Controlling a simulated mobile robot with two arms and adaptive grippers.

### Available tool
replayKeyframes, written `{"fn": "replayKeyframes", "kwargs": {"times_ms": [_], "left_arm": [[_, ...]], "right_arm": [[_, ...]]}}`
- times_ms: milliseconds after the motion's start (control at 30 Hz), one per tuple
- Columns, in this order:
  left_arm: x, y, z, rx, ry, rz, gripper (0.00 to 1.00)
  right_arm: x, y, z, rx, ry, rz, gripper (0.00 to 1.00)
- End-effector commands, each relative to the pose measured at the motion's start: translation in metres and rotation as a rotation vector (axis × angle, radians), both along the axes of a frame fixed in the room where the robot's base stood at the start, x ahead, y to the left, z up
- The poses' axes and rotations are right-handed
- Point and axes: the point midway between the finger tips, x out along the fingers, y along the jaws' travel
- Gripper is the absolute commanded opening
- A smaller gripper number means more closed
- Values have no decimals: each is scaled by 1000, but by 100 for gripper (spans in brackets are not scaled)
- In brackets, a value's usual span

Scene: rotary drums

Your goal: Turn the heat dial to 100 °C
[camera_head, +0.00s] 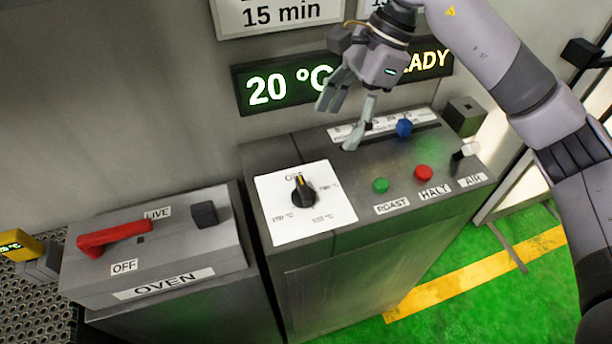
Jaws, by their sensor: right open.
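The heat dial (303,192) is a black knob with a yellow pointer line on a white square plate (275,232) on top of the grey console. Its pointer is toward the OFF mark at the top of the plate. Other temperature marks sit around the plate, too small to read surely. My right gripper (341,122) is open and empty, above and to the right of the dial, in front of the display and apart from the dial. My left gripper is out of view.
Right of the dial are a green ROAST button (381,185), a red HALT button (424,173), a blue slider knob (403,128) and a white AIR switch (467,150). The oven box (180,257) with a red lever (115,237) stands left. Space above the dial is clear.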

Motion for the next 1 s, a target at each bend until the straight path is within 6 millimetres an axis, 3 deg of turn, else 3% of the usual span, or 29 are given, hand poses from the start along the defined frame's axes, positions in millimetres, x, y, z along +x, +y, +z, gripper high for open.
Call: {"fn": "replayKeyframes", "kwargs": {"times_ms": [600,800,1000], "left_arm": [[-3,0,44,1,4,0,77],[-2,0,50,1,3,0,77],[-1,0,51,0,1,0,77]], "right_arm": [[-18,48,-116,6,7,2,70],[-19,56,-137,6,3,0,70],[-19,58,-144,6,1,1,70]]}}
